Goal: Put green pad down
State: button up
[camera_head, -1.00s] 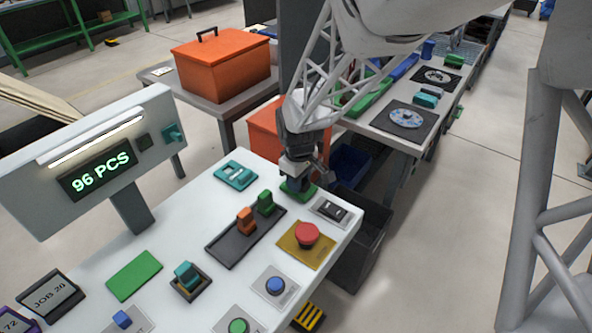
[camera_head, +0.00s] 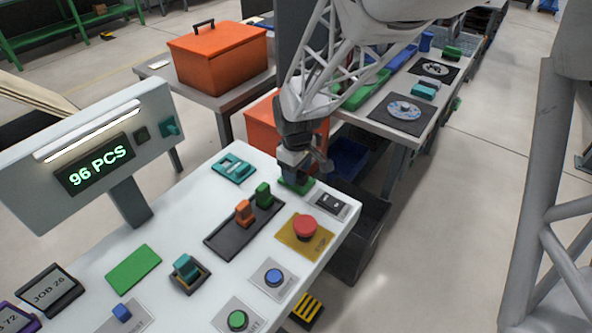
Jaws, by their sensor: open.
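A green pad (camera_head: 297,187) lies on the white panel table (camera_head: 215,204) near its far right edge, directly under my gripper (camera_head: 297,178). My gripper points down with its fingertips at the pad; the jaws are open. The fingers hide part of the pad, and I cannot tell whether they touch it. A flat green rectangle (camera_head: 133,269) also lies on the table at the left front.
A teal block (camera_head: 233,168) lies left of my gripper. A rocker switch (camera_head: 331,205), a red stop button (camera_head: 304,226) and a black plate (camera_head: 243,229) with orange and green levers are close by. Dark bins (camera_head: 362,228) stand beyond the right edge.

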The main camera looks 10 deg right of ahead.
notch_tip(320, 180, up, 11)
dwell(0.5)
jog(key=shift+s, duration=0.1)
dwell(0.5)
jog(key=s+d+r+m+t, duration=0.1)
jog(key=s+d+r+m, duration=0.1)
jog(key=s, duration=0.6)
jog(key=s+d+r+m, duration=0.3)
jog(key=s+d+m, duration=0.1)
jog(key=s, duration=0.4)
jog(key=s+d+r+m+t, duration=0.1)
jog(key=s+d+r+m, duration=0.1)
jog(key=s, duration=0.6)
jog(key=shift+d+r+m+t, duration=0.3)
jog(key=shift+d+m, duration=0.15)
jog(key=shift+m, duration=0.15)
jog(key=shift+s, duration=0.1)
jog(key=o, duration=0.8)
